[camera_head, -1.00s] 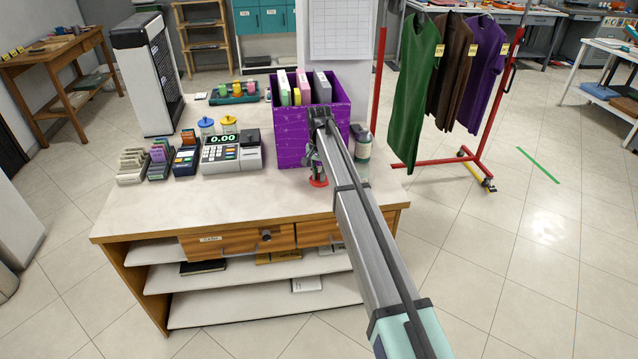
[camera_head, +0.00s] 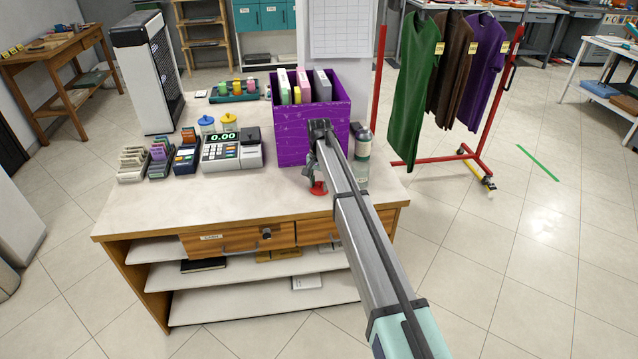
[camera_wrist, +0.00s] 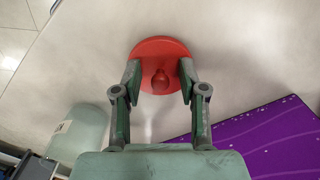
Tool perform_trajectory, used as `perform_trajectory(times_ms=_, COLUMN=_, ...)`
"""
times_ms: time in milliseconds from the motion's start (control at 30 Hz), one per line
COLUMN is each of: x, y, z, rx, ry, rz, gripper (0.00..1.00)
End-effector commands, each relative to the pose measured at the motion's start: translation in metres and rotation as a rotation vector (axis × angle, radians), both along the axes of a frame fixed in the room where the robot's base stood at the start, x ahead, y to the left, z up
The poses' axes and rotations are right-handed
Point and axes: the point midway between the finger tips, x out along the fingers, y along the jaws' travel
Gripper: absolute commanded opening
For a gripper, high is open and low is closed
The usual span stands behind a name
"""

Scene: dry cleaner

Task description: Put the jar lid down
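The jar lid (camera_head: 318,189) is a red disc with a round knob, low at the counter's right front, before the purple box. In the wrist view, the lid (camera_wrist: 160,52) shows from above with its knob between my fingers. My gripper (camera_wrist: 160,76) is open, with a visible gap between each finger and the knob; the fingertips overlap the disc. In the head view my gripper (camera_head: 315,180) is small and partly hidden by my arm. I cannot tell whether the lid lies fully flat on the counter (camera_head: 240,200).
The purple box (camera_head: 290,148) with folders stands just behind my gripper. A bottle (camera_head: 362,145) stands right of my arm. A cash register (camera_head: 232,153) and jars with blue and yellow lids (camera_head: 229,119) stand left. The counter's front left is clear.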

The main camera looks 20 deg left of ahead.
Motion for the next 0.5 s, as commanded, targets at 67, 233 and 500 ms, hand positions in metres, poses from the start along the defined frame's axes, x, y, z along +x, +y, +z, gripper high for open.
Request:
perform_trajectory(times_ms=67, x=0.000, y=0.000, z=0.000, rx=0.000, ry=0.000, rz=0.000, gripper=0.41)
perform_trajectory(times_ms=233, x=0.000, y=0.000, z=0.002, rx=0.000, ry=0.000, rz=0.000, gripper=0.41)
perform_trajectory(times_ms=500, x=0.001, y=0.000, z=0.032, rx=0.001, ry=-0.002, rz=0.000, gripper=0.41)
